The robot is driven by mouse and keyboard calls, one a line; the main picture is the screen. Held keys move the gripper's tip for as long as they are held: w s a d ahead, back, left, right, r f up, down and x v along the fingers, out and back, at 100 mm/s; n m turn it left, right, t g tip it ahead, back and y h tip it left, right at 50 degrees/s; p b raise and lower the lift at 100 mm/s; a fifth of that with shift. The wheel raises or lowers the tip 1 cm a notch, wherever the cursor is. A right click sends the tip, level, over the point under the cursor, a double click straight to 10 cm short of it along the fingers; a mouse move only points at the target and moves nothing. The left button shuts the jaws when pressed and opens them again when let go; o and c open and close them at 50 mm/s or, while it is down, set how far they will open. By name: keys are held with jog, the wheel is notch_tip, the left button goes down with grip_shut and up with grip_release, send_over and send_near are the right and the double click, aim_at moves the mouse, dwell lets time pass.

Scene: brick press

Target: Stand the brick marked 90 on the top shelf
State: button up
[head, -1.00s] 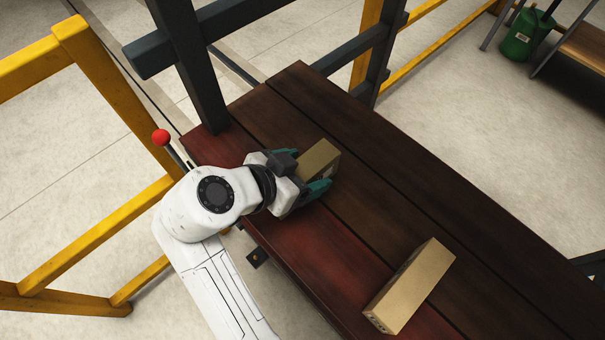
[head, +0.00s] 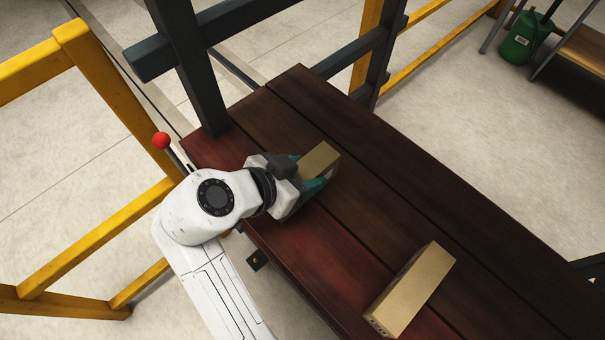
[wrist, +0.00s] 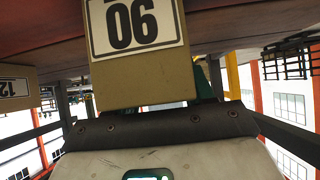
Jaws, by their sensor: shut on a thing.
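The tan brick (head: 320,158) is at the far left part of the dark red-brown wooden table (head: 395,195). In the wrist view its white label (wrist: 136,24) reads upside down as 06, which fits 90. My gripper (head: 311,173) is shut on this brick, with the teal fingers against its sides. The brick seems to be at the tabletop; its underside is hidden, so I cannot tell whether it touches. No top shelf can be made out in these views.
A second tan brick (head: 410,289) lies near the table's front edge; its label (wrist: 14,88) is partly cut off in the wrist view. A dark post (head: 188,70) stands at the table's left corner. Yellow rails (head: 105,95) stand left. The table's right part is clear.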

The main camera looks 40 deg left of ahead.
jog(key=shift+r, duration=0.2)
jog(key=shift+r, duration=0.25)
notch_tip(320, 180, up, 2)
jog(key=shift+b, duration=0.3)
jog(key=s+r, duration=0.1)
jog(key=r, duration=0.1)
jog(key=s+r, duration=0.4)
jog(key=shift+d+r, duration=0.2)
jog(key=shift+d, duration=0.2)
jog(key=s+d+r+p, duration=0.2)
jog(key=s+r+p, duration=0.1)
jog(key=s, duration=0.5)
jog(key=shift+s+r+p, duration=0.35)
jog(key=shift+p, duration=0.2)
